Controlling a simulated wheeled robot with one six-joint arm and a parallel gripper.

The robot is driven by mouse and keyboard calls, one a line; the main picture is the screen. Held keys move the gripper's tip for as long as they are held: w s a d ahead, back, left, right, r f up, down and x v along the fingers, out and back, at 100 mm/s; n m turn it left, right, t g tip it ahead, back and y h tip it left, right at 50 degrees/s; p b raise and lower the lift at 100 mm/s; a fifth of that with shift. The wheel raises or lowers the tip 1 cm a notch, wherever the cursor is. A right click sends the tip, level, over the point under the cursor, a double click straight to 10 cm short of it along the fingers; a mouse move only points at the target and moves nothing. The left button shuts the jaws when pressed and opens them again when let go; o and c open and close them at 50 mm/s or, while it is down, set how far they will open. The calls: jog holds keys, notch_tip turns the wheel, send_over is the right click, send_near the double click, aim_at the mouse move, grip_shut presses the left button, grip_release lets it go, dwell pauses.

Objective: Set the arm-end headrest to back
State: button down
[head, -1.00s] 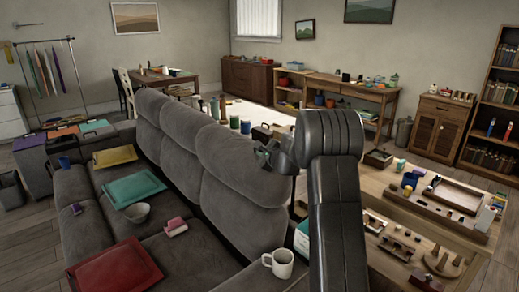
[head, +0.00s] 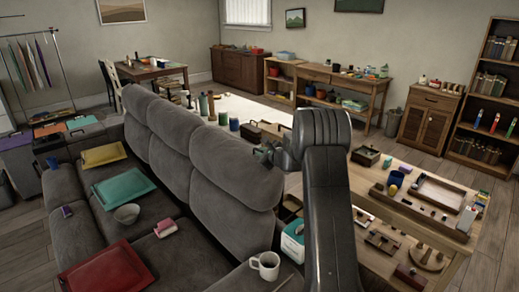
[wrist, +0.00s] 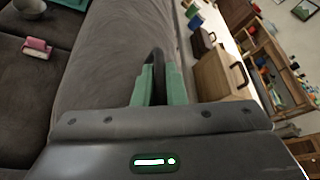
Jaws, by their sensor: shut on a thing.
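The grey sofa (head: 150,238) runs away from me with several padded headrests along its back. The arm-end headrest (head: 236,168) is the nearest, a rounded cushion on top of the backrest. I cannot tell its exact tilt. My gripper (head: 266,153) is at its right, rear side. In the wrist view its green fingers (wrist: 156,84) are closed around a narrow dark piece at the edge of the headrest's grey fabric (wrist: 112,62). My arm hides part of what lies behind it.
A white mug (head: 266,264) stands near the sofa's near end. A red tray (head: 108,270), a teal tray (head: 122,186) and a grey bowl (head: 127,213) lie on the seats. A wooden table (head: 400,208) with small items is on the right. Floor shows beyond it.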

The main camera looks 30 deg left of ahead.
jog(key=shift+w, duration=0.15)
jog(key=c, duration=1.5)
grip_release()
jog(key=shift+w+d, duration=0.1)
jog(key=shift+w, duration=0.05)
jog(key=shift+d, duration=0.1)
jog(key=b+v, duration=0.4)
jog(key=v, duration=0.9)
jog(key=shift+s+d+r, duration=0.2)
jog(key=shift+s+d, duration=0.05)
jog(key=shift+a, duration=0.15)
jog(key=p+x, duration=0.4)
jog(key=x, duration=0.9)
jog(key=shift+w+a+f, duration=0.15)
jog(key=shift+a+f, duration=0.1)
jog(key=shift+f, duration=0.05)
jog(key=shift+d, duration=0.15)
